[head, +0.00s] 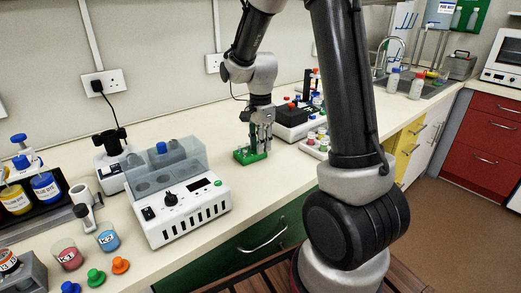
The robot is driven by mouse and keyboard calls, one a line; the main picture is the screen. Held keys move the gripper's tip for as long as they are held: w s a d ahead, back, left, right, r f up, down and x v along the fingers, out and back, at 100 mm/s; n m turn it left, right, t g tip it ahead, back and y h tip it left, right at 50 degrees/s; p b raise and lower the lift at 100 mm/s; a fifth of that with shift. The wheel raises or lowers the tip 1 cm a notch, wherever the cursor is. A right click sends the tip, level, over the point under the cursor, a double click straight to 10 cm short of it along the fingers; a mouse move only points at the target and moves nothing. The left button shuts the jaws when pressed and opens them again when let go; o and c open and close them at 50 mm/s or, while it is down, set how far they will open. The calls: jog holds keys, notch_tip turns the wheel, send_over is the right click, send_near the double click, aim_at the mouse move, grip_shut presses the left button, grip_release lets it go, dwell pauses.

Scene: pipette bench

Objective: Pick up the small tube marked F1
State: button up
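My gripper (264,146) points down over a small green rack (246,157) on the bench, past the middle of the picture. Its fingers overlap the rack in this view and hide part of it. I cannot tell whether they are open or shut, or whether they touch anything. Small details at the rack are too tiny to make out. No mark F1 can be read on any tube, so I cannot tell which one it is.
A white heating-bath machine (185,215) with a clear lid stands left of the rack. A white device with a dark top (293,118) stands to its right. Beakers marked K1 (68,256) and K2 (107,238) are near the front left. Bench behind the rack is clear.

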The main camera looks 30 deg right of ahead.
jog(key=shift+c, duration=0.5)
grip_shut()
jog(key=shift+r, duration=0.1)
